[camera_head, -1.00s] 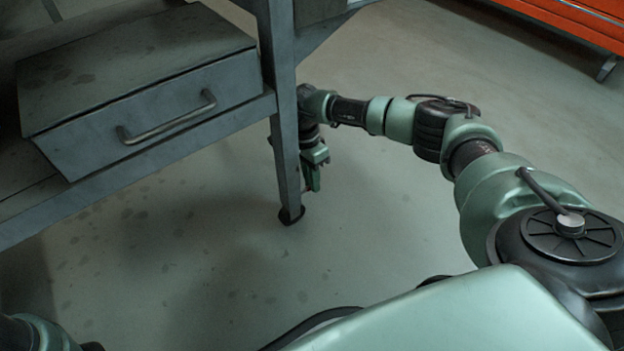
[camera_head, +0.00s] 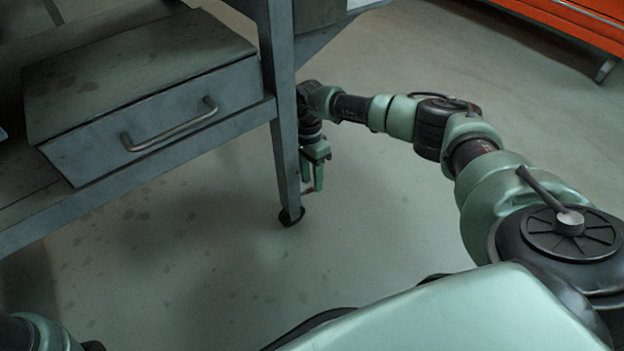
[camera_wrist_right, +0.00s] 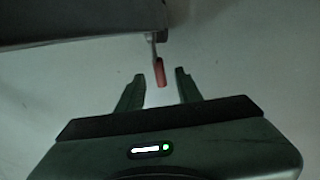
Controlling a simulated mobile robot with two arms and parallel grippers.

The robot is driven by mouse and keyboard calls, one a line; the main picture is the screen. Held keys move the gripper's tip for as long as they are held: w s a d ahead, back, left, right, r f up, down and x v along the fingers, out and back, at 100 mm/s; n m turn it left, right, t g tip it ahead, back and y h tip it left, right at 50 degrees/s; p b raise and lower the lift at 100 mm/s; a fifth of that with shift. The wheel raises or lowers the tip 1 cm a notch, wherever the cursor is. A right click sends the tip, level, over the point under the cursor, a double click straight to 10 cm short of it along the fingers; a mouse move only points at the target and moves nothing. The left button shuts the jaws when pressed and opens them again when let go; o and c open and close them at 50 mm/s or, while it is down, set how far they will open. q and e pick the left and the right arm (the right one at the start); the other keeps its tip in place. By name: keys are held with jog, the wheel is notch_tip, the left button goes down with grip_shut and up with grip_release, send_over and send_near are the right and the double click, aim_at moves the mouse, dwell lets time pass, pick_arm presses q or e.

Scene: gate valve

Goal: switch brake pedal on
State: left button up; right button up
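The brake pedal is a small red lever (camera_wrist_right: 159,72) by the workbench leg. In the right wrist view it hangs from the dark caster (camera_wrist_right: 161,34), with its lower end between and just beyond the fingertips. In the head view only a small red bit of the pedal (camera_head: 308,191) shows, right of the leg above the caster (camera_head: 291,216). My right gripper (camera_head: 312,184) points down beside the leg. It is open and its fingers (camera_wrist_right: 157,75) are apart, with no clear contact with the pedal. My left gripper is out of view; only part of my left arm shows at bottom left.
The grey workbench leg (camera_head: 280,110) stands close left of my right gripper. The bench carries a drawer (camera_head: 165,110) with a bar handle (camera_head: 170,130). A red cabinet (camera_head: 580,25) is at the top right. The floor right of the leg is clear.

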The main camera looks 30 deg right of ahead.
jog(key=p+v, duration=0.3)
jog(key=v, duration=0.3)
dwell(0.3)
